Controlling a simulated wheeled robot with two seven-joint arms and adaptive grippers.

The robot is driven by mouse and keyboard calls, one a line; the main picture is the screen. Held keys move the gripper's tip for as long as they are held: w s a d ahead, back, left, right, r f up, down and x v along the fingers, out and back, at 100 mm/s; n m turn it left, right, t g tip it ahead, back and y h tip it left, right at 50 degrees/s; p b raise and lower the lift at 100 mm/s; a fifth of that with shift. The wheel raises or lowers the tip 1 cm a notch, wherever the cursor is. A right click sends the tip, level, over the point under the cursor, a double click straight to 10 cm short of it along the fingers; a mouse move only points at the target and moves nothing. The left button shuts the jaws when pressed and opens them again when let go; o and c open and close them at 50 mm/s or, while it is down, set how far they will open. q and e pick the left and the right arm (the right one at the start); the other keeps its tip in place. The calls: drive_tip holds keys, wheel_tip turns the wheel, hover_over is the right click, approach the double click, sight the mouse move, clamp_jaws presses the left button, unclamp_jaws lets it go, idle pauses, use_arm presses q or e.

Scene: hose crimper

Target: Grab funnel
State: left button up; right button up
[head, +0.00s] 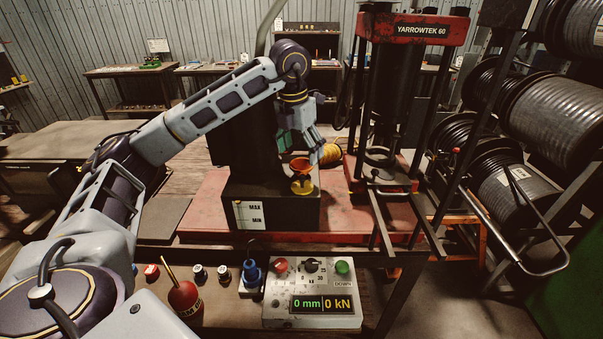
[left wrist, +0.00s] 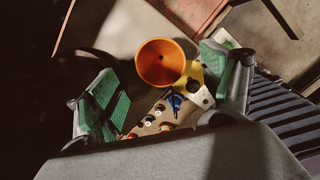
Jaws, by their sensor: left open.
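The orange funnel (head: 301,165) stands upright in the yellow filler neck (head: 302,187) on top of the black tank with MAX and MIN marks (head: 250,214). My left gripper (head: 302,148) is open just above and around the funnel's rim level, its fingers pointing down. In the left wrist view the funnel (left wrist: 161,63) shows as a round open bowl between and beyond the green-padded fingers (left wrist: 168,88). It looks apart from both pads. The funnel's lower stem is hidden. My right gripper is not in view.
The red press (head: 410,30) stands right of the tank. A control box (head: 310,300) with buttons and a display sits in front, beside a red oil can (head: 185,296). Hose reels (head: 510,190) fill the right side.

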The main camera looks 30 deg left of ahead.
sight(302, 164)
use_arm(q)
drive_tip(key=shift+f, duration=0.2)
drive_tip(key=shift+w+f+p, duration=0.15)
drive_tip(key=shift+f+p, duration=0.2)
drive_tip(key=shift+f, duration=0.55)
drive_tip(key=shift+w+f+p, duration=0.1)
drive_tip(key=shift+f+p, duration=0.2)
drive_tip(key=shift+f, duration=0.55)
drive_tip(key=shift+w+f, duration=0.15)
drive_tip(key=shift+f, duration=0.6)
drive_tip(key=c, duration=1)
drive_tip(key=shift+c, duration=0.2)
drive_tip(key=shift+r, duration=0.15)
wheel_tip(302, 164, up, 10)
drive_tip(key=b, duration=0.1)
